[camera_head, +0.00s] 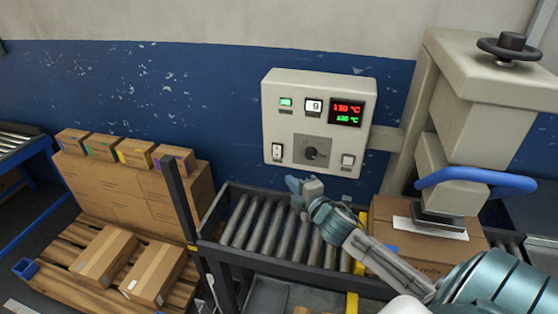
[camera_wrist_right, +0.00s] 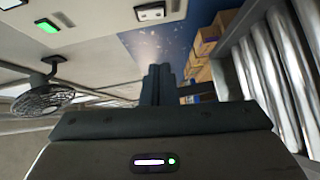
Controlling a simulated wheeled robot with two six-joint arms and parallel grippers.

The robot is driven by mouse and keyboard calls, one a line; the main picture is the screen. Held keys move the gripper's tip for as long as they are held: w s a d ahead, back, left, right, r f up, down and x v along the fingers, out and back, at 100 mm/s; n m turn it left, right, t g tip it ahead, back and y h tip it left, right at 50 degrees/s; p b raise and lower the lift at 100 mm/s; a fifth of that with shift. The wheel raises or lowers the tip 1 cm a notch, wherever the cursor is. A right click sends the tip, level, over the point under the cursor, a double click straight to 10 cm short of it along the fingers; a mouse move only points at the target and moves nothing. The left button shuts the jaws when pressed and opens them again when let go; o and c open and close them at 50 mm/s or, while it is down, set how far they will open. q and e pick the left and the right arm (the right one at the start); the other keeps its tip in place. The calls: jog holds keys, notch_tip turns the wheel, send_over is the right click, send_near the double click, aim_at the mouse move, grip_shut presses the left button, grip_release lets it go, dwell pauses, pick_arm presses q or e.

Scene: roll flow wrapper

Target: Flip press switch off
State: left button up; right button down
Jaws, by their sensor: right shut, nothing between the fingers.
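A cream control box (camera_head: 270,128) is fixed to the blue wall in the head view. On its lower left is a white rocker switch (camera_head: 277,152), and on its lower right another pale switch (camera_head: 347,160). A black knob (camera_head: 311,153) sits between them. I cannot tell which switch belongs to the press, or its exact position. My right gripper (camera_head: 293,184) is just below the box, apart from it, with its tip pointing left. In the wrist view its dark fingers (camera_wrist_right: 160,85) are together and empty. My left gripper is not in view.
The box has a lit green lamp (camera_head: 285,102) and a red-and-green display (camera_head: 346,113). A roller conveyor (camera_head: 262,225) runs beneath my right arm. The press (camera_head: 490,85) with a blue handle (camera_head: 475,178) stands right, over a carton (camera_head: 430,250). More cartons (camera_head: 115,190) are stacked left.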

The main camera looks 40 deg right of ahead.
jog(key=p, duration=0.3)
send_near(274, 154)
jog(key=w+a, duration=0.3)
jog(key=w+d, duration=0.1)
jog(key=w+d+p, duration=0.1)
jog(key=w+d, duration=0.1)
jog(key=shift+f, duration=0.3)
jog(key=shift+w+d+f, duration=0.1)
jog(key=shift+w+d, duration=0.05)
